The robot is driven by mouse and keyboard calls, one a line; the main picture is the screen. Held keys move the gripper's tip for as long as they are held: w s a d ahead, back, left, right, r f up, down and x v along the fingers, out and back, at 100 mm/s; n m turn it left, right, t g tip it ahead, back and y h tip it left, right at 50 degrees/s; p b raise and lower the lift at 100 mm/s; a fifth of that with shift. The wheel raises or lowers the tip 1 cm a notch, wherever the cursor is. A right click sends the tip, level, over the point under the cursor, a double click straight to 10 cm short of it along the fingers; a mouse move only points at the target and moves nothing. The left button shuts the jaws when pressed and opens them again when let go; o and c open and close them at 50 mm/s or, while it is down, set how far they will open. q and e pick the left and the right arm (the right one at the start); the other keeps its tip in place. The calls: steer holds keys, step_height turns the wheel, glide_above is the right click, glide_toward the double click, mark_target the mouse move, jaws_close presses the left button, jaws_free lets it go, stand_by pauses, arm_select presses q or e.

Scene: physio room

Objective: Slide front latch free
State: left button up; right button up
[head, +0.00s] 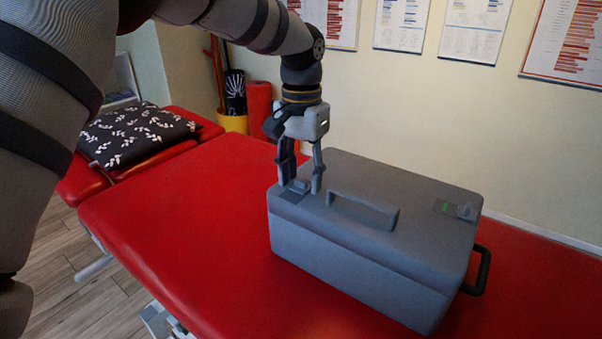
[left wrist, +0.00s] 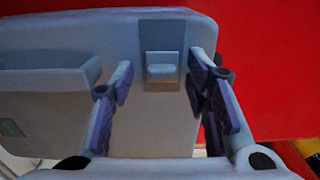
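A grey case (head: 340,252) with a closed lid stands on the red treatment table. One latch (head: 299,185), a small raised block on a darker plate, sits near the left end of the lid. It also shows in the left wrist view (left wrist: 162,72), at top centre. A second latch (head: 463,211), with a green mark on its plate, sits near the right end. My left gripper (head: 300,188) points down over the left latch. Its fingers are apart, one on each side of the block, with visible gaps in the left wrist view. Contact is not visible. My right gripper is not in view.
A raised lid handle (head: 362,208) stands between the latches. A dark side handle (head: 482,270) juts from the case's right end. The red table (head: 190,235) is bare left of the case. A patterned pillow (head: 135,133) lies at the far left.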

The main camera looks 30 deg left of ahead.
mark_target(301, 180)
arm_select(q)
step_height(301, 180, up, 12)
stand_by(0.4)
